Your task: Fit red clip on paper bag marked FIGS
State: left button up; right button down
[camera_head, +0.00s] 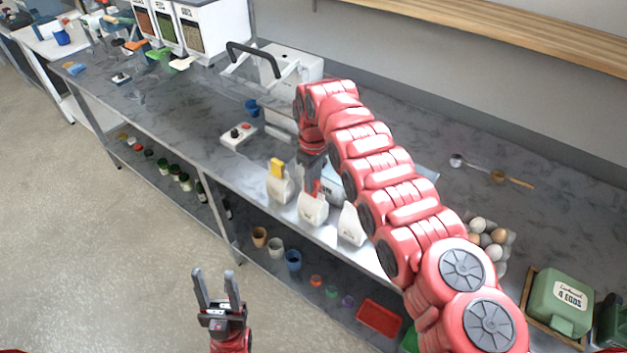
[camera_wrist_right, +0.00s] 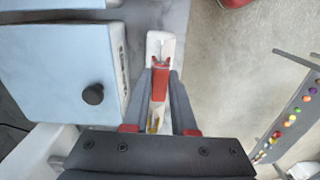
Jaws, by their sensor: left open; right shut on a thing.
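A red clip (camera_head: 315,188) is held between the fingers of my right gripper (camera_head: 313,180), which points down at the top of the middle white paper bag (camera_head: 313,210). In the right wrist view the red clip (camera_wrist_right: 160,82) lies between the two dark fingers, over a pale bag (camera_wrist_right: 160,48); I cannot tell whether it grips the bag's top. A bag with a yellow clip (camera_head: 277,168) stands to the left, and another bag (camera_head: 351,226) without a visible clip to the right. The bag labels are too small to read. My left gripper (camera_head: 216,288) is open and empty, away from the counter.
A pale blue-white appliance with a dark knob (camera_wrist_right: 93,94) is close beside the right gripper. A white box with buttons (camera_head: 238,135) stands left of the bags. Eggs (camera_head: 487,235) sit to the right of my right arm. Cups and a red tray (camera_head: 379,317) are on the lower shelf.

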jog(key=shift+f, duration=0.1)
jog(key=shift+f+b, duration=0.65)
grip_release()
dwell(0.4)
jog(key=shift+r, duration=0.2)
dwell(0.4)
jog(key=shift+r, duration=1.35)
jog(key=shift+r, duration=0.15)
